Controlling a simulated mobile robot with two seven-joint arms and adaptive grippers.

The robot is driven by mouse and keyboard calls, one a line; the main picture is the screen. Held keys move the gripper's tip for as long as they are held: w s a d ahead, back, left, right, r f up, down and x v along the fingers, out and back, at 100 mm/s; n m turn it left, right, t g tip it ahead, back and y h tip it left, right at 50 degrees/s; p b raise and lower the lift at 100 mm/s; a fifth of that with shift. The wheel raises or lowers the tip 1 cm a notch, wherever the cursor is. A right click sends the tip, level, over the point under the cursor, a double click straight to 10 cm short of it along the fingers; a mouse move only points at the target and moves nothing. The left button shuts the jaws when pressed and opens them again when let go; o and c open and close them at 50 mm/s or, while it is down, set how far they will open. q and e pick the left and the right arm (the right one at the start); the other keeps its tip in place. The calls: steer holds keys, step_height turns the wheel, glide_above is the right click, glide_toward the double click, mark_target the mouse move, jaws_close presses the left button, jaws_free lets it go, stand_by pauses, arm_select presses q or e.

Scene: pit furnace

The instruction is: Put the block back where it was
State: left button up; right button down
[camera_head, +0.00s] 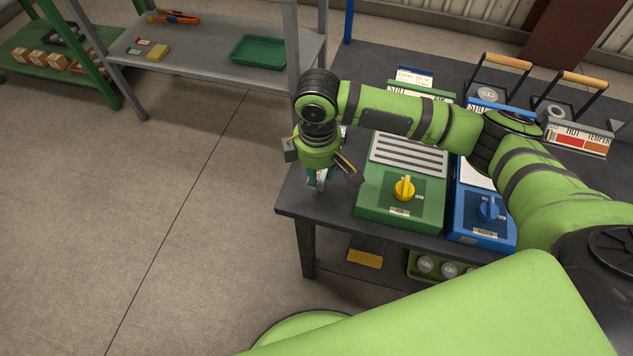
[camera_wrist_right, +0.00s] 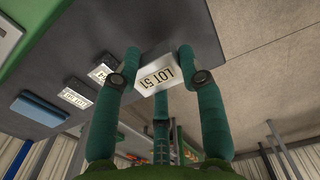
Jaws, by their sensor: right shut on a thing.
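My right gripper (camera_head: 318,185) points down over the left end of the dark table (camera_head: 293,207), left of the green box. In the wrist view its teal fingers (camera_wrist_right: 160,72) are closed around a pale grey block (camera_wrist_right: 143,90) with a label reading LOT 51. In the head view the block is mostly hidden by the gripper and arm. I cannot tell whether the block touches the tabletop. My left gripper is not in view.
A green box (camera_head: 376,208) with a yellow knob and a blue box (camera_head: 463,225) with a blue knob stand right of the gripper. Wood-handled frames (camera_head: 507,61) stand behind. A grey shelf (camera_head: 190,65) bears a green tray (camera_head: 258,40). Floor left of the table is clear.

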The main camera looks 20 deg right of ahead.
steer(key=shift+a+f, duration=0.1)
steer(key=shift+f, duration=0.5)
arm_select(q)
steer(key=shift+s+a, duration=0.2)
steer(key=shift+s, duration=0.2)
arm_select(e)
steer(key=shift+w+f, duration=0.1)
steer(key=shift+f, duration=1.35)
steer(key=c, duration=0.7)
jaws_free()
steer(key=shift+f, duration=0.15)
steer(key=shift+c, duration=0.2)
step_height(320, 180, up, 12)
steer(key=shift+r, duration=0.15)
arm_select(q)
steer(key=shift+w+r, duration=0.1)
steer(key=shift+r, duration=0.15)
